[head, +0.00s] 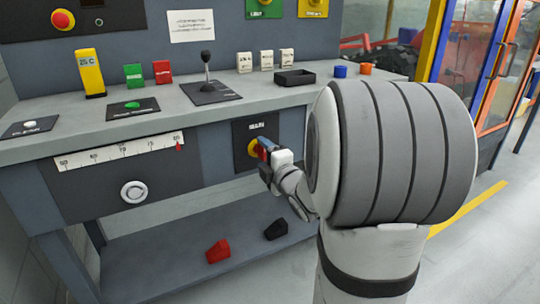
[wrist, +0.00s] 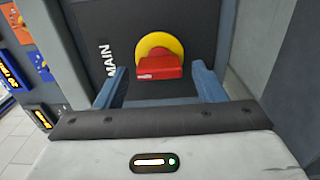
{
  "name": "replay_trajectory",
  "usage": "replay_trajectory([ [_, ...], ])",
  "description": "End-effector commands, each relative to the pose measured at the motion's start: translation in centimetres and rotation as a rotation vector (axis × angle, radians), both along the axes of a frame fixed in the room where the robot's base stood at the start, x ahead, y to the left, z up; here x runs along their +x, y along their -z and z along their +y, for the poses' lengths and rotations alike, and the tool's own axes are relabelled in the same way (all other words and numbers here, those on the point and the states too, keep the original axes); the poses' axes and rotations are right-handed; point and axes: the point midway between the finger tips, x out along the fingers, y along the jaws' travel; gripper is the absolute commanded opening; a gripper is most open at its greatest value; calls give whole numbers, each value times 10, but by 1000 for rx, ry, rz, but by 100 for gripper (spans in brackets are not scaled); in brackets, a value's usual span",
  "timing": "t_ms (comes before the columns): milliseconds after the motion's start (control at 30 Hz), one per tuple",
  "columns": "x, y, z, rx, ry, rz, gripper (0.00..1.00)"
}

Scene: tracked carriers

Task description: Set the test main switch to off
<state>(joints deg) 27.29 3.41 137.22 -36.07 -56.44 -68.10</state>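The main switch is a yellow disc (wrist: 160,42) with a red handle (wrist: 158,68) on a dark plate; the word MAIN runs sideways beside it in the wrist view. The handle lies across the picture there. In the head view the yellow disc (head: 253,147) sits on the bench's front panel, partly covered by my gripper (head: 265,147). My gripper (wrist: 158,78) is open. Its two blue fingers stand on either side of the red handle in the wrist view, with a gap at each side. I cannot tell how far in front of the handle the fingertips are.
The bench top (head: 165,125) carries a black lever (head: 206,72), colored blocks, a green button (head: 132,105) and a black tray (head: 295,77). A scale with a round knob (head: 134,191) is left of the switch. Red (head: 218,251) and black pieces lie on the lower shelf.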

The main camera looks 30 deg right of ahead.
Motion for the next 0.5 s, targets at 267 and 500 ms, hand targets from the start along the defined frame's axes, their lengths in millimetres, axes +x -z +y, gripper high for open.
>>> replay_trajectory([
  [267,-3,-1,-1,1,2,0,64],
  [500,-39,-3,-3,1,5,0,64],
])
